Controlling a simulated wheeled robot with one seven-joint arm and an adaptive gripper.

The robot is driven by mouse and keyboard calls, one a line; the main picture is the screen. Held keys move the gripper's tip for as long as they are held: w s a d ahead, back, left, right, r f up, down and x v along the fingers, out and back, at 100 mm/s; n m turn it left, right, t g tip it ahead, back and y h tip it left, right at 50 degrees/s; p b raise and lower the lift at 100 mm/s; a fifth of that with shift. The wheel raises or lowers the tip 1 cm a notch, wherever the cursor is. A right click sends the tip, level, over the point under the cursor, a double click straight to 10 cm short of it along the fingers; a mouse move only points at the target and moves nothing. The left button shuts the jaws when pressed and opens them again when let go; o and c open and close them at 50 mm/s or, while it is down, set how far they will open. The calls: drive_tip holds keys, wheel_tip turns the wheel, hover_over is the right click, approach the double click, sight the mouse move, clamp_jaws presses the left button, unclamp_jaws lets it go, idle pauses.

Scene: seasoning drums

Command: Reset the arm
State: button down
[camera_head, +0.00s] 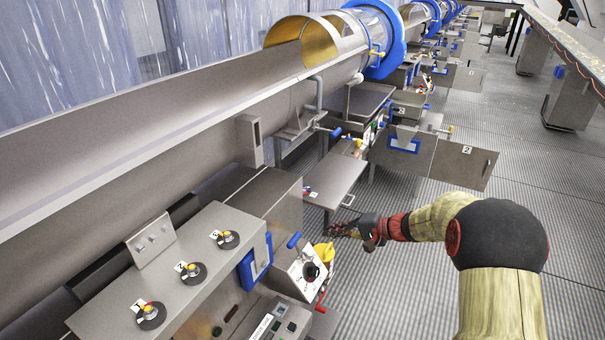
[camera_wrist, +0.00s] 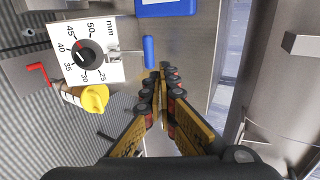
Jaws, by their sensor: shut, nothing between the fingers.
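My arm reaches in from the lower right in the head view, its gripper (camera_head: 340,231) pointing left toward the machine's front. The gripper looks small there. In the wrist view the two fingers (camera_wrist: 163,78) run up the middle with their tips close together. The gripper is shut and holds nothing. A white dial plate (camera_wrist: 87,53) with a black knob and numbers in mm is left of the fingertips in the wrist view. It also shows in the head view (camera_head: 309,272), to the left of and below my gripper.
A yellow knob (camera_wrist: 95,98), a red handle (camera_wrist: 38,72) and a blue handle (camera_wrist: 149,52) stick out near the fingers. A steel box with several numbered knobs (camera_head: 192,273) stands at left. An open panel marked 2 (camera_head: 464,166) stands beyond. The grated floor (camera_head: 400,300) is clear nearby.

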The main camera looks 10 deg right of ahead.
drive_tip(key=s+f+g+h, duration=0.3)
drive_tip(key=s+g, duration=0.3)
drive_tip(key=s, duration=1.2)
drive_tip(key=s+r+n+t+h, duration=0.4)
drive_tip(key=s+r+n+h, duration=0.2)
drive_tip(key=s+r, duration=1.2)
drive_tip(key=shift+s+d+r+n+h, duration=0.4)
drive_tip(key=shift+s+n, duration=0.2)
drive_tip(key=shift+s, duration=1.15)
